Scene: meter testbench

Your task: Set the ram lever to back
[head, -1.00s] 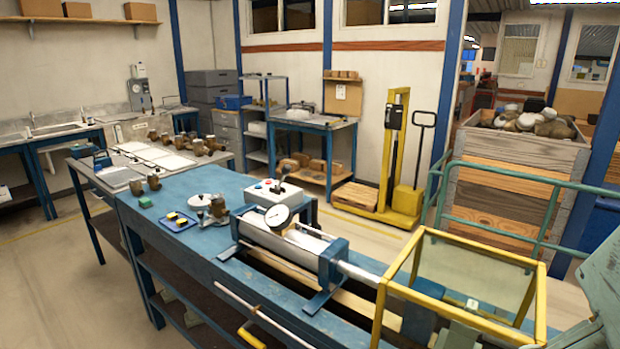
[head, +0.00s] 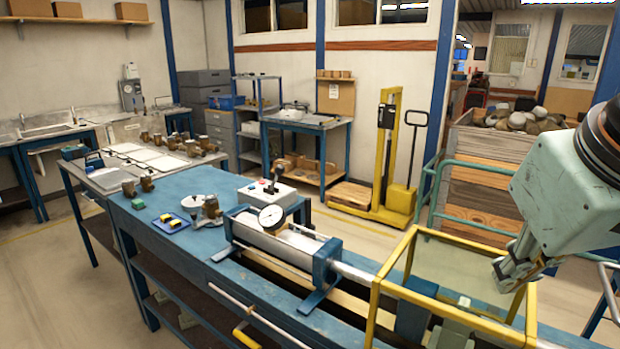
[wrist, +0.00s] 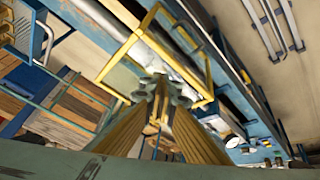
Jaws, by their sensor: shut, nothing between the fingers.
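A white control box (head: 256,194) stands on the blue bench behind the ram cylinder. A short upright lever (head: 273,180) with a dark knob rises from its top; its exact tilt is too small to tell. My gripper (head: 503,283) is at the right of the head view, over the yellow-framed guard and well away from the lever. It is shut and empty. In the wrist view its fingers (wrist: 160,88) point toward the guard and bench. I cannot make out the lever in the wrist view.
The yellow guard frame (head: 387,268) stands on the bench between my gripper and the grey cylinder (head: 280,245). A round dial gauge (head: 271,217) sits on the cylinder, close to the control box. A blue tray (head: 170,224) and brass meters lie farther left. A green rail (head: 480,165) runs behind.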

